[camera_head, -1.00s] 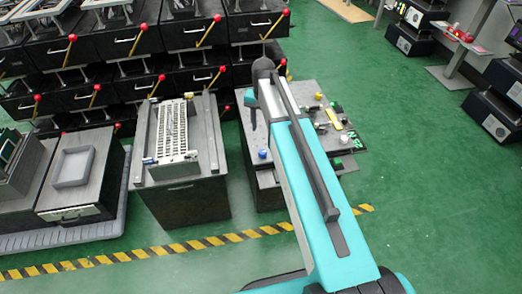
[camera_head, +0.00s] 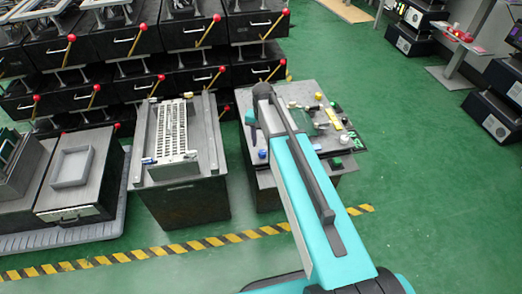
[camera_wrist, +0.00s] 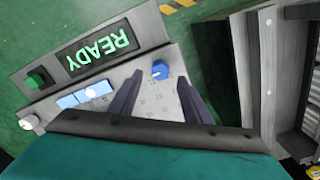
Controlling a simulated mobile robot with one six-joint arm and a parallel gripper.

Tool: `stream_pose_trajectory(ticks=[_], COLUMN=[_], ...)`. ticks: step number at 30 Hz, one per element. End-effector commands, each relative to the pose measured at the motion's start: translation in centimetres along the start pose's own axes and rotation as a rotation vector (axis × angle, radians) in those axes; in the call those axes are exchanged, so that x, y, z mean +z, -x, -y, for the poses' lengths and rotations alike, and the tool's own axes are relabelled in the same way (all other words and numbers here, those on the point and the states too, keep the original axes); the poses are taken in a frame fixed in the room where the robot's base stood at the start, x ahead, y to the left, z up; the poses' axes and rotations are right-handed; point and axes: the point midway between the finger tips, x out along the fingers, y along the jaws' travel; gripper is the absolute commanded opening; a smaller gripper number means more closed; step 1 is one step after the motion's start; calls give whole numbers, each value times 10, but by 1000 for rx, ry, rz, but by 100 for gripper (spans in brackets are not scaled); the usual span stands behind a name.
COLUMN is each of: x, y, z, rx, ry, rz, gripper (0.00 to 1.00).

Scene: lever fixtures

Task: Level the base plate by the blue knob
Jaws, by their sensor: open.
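The blue knob (camera_wrist: 160,70) stands on a grey, hole-marked plate (camera_wrist: 152,98) in the wrist view. A blue knob (camera_head: 262,154) also shows in the head view at the front left of the fixture top, just left of my arm. My gripper (camera_wrist: 160,79) is open and empty. Its two dark fingers point towards the knob, one on either side of it in the picture; I cannot tell how far above it they are.
Beside the plate are a display reading READY (camera_wrist: 102,47), a green button (camera_wrist: 38,78), a white knob (camera_wrist: 30,122) and a blue part with a white knob (camera_wrist: 85,95). A neighbouring bench (camera_head: 180,170) with a slotted plate stands left.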

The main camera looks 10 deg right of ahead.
Motion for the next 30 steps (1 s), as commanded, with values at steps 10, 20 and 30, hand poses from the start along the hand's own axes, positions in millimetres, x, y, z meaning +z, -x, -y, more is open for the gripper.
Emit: stream_pose_trajectory(ticks=[10,20,30], x=[0,0,0], y=[-40,-46,-46], z=[0,0,0], rx=[0,0,0], ry=[0,0,1], rz=[0,0,0], gripper=[45,45,7])
